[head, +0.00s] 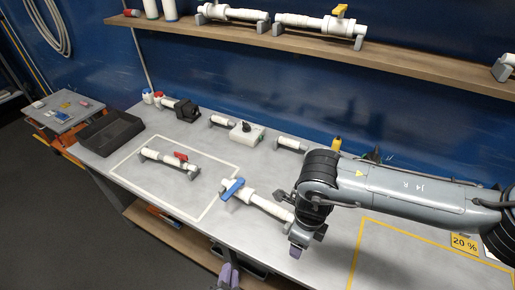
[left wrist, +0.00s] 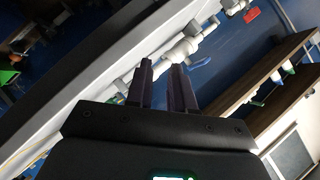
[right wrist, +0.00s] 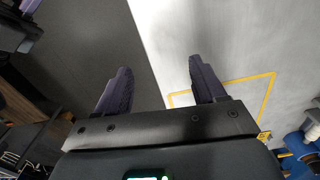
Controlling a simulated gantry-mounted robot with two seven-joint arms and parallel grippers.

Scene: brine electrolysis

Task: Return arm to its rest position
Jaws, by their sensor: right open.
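My right arm reaches in from the right in the head view. Its wrist hangs over the bench (head: 330,265) beside the end of a white pipe with a blue-handled valve (head: 234,188). My right gripper (head: 296,251) is partly hidden there by the wrist; in the right wrist view (right wrist: 155,88) its purple fingers are wide apart and empty. My left gripper (head: 228,276) shows at the bottom edge of the head view, in front of the bench. In the left wrist view (left wrist: 160,82) its fingers stand a narrow gap apart, with nothing seen between them.
A white pipe with a red-handled valve (head: 170,160) lies in the white outlined area. A black tray (head: 110,133), a grey-white block (head: 246,134) and short pipe pieces stand farther back. A yellow outline (head: 357,250) marks the right part. A shelf (head: 300,45) runs above; a side table (head: 62,110) stands left.

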